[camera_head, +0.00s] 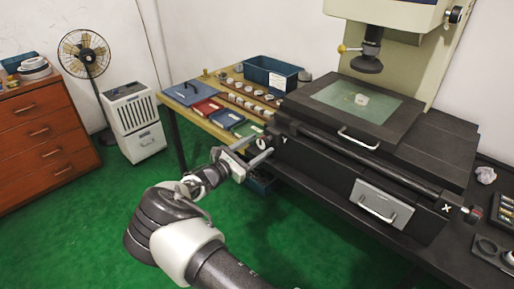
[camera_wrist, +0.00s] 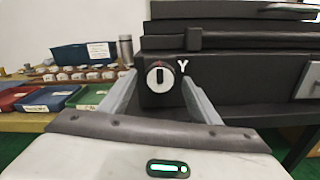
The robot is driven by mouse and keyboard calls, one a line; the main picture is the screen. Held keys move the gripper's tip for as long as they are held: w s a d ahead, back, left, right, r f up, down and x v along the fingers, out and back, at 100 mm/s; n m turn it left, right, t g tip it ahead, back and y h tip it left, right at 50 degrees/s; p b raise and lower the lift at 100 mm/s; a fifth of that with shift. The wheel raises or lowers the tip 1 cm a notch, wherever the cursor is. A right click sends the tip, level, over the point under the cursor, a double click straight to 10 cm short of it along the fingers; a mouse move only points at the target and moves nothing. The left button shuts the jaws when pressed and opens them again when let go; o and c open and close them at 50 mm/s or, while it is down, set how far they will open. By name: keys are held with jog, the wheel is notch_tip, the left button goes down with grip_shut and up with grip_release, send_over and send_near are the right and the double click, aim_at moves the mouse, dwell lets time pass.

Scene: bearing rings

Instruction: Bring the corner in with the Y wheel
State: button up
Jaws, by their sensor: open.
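The Y wheel (camera_wrist: 160,77) is a round white knob with a dark slot, on the dark left end of the measuring machine, beside a white letter Y. In the wrist view it lies between the two fingers of my gripper (camera_wrist: 158,98). In the head view my gripper (camera_head: 253,157) reaches the machine's left end, and the Y wheel (camera_head: 263,142) shows partly past the fingers. My gripper is open; I cannot tell whether a finger touches the wheel. A small pale part (camera_head: 361,99) lies on the greenish glass stage (camera_head: 340,108) under the dark lens (camera_head: 367,64).
A wooden table (camera_head: 207,121) with blue, red and green trays, several rings and a blue bin (camera_head: 270,72) stands left of the machine. The X wheel (camera_head: 465,210) is at the machine's right. A drawer cabinet (camera_head: 45,125), fan and white heater stand at left. Green floor is clear.

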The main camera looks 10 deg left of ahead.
jog(key=c, duration=1.1)
jog(key=shift+o, duration=0.2)
jog(key=m+b, duration=0.1)
jog(key=m, duration=0.2)
jog(key=shift+f+b, duration=0.15)
jog(key=shift+b, duration=0.2)
jog(key=shift+r+m, duration=0.2)
jog(key=shift+m, duration=0.8)
jog(key=o, duration=1.1)
jog(key=shift+c, duration=0.2)
jog(key=p+v, duration=0.1)
jog(key=v, duration=1.6)
jog(key=shift+s+a+p, duration=0.2)
jog(key=shift+p, duration=0.1)
